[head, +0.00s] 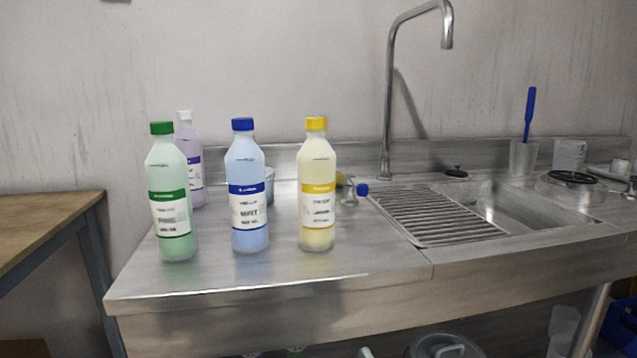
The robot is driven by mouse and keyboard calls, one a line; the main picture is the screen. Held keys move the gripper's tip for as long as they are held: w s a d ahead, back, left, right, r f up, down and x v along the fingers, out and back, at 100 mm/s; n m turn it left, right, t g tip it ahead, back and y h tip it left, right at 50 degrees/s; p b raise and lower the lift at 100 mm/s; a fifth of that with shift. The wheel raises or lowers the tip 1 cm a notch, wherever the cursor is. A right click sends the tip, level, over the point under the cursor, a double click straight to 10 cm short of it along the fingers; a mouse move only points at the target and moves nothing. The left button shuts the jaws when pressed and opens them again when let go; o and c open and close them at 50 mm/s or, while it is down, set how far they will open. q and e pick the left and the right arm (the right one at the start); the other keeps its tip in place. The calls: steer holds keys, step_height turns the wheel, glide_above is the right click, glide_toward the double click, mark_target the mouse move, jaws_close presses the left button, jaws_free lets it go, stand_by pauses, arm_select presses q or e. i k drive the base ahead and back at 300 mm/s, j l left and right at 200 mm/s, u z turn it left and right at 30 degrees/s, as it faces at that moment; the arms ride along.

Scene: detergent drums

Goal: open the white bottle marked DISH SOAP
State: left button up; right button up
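Several translucent bottles stand upright and capped on the left part of the steel counter (310,275). In front are a green-capped bottle (172,190), a blue-capped bottle (246,185) and a yellow-capped bottle (317,190), with green, blue and yellow labels. A white-capped bottle (189,160) with a purple label and pale purple tint stands behind the green one, which partly hides it. The label print is too blurred to read, so I cannot tell which is marked DISH SOAP. No bottle looks plainly white. Neither of my grippers is in view.
A sink (520,207) with a ribbed drainboard (438,216) and tall tap (387,100) lies to the right. A small cup (270,186) is behind the blue-capped bottle. A wooden table (45,225) stands at left. The counter's front strip is clear.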

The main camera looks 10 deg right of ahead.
mark_target(316, 159)
steer(key=k+l+u, duration=0.15)
steer(key=l, duration=0.2)
steer(key=l+u, duration=0.15)
steer(key=l, duration=0.15)
steer(key=k+l+u, duration=0.15)
steer(key=l, duration=0.15)
steer(key=k+l+u, duration=0.15)
steer(key=l, duration=0.15)
